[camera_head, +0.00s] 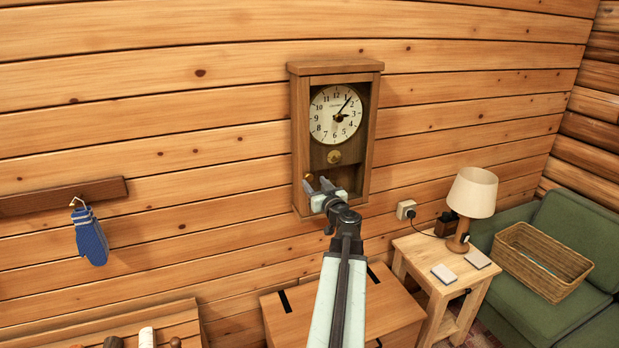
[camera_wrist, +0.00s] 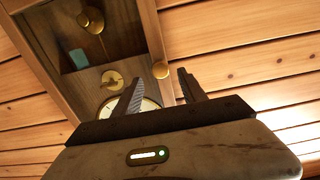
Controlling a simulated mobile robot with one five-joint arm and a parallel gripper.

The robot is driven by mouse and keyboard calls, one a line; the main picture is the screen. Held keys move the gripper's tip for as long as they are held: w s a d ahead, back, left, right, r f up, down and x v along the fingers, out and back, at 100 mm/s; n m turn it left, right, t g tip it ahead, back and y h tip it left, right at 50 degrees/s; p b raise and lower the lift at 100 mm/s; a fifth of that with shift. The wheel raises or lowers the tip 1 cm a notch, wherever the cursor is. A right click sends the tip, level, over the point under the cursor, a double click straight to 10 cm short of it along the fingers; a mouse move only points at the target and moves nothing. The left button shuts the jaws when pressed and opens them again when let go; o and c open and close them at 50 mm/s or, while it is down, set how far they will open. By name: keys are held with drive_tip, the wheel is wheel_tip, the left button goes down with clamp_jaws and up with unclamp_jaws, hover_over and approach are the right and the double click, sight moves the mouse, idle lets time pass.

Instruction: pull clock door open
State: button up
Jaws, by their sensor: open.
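The wooden wall clock (camera_head: 375,130) hangs upright, with a white dial and a brass pendulum bob (camera_head: 334,157). Its door looks shut. My gripper (camera_head: 316,183) is open in front of the clock's lower left part. In the wrist view the clock appears turned over, and a small round door knob (camera_wrist: 160,70) shows on the door's side rail, beyond and between my open fingertips (camera_wrist: 160,76). The knob also shows in the head view (camera_head: 308,177), by the left finger. I cannot tell whether a finger touches it. My gripper hides part of the clock's bottom.
Below the clock is a wooden chest (camera_head: 285,318). To the right are a side table (camera_head: 420,247) with a lamp (camera_head: 473,192), and a green sofa (camera_head: 575,225) with a wicker basket (camera_head: 540,262). A blue mitten (camera_head: 91,240) hangs at left.

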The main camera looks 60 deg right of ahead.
sight(310, 178)
drive_tip(key=x, duration=0.5)
drive_tip(key=shift+w+d, duration=0.15)
drive_tip(key=shift+w, duration=0.15)
clamp_jaws()
idle(0.9)
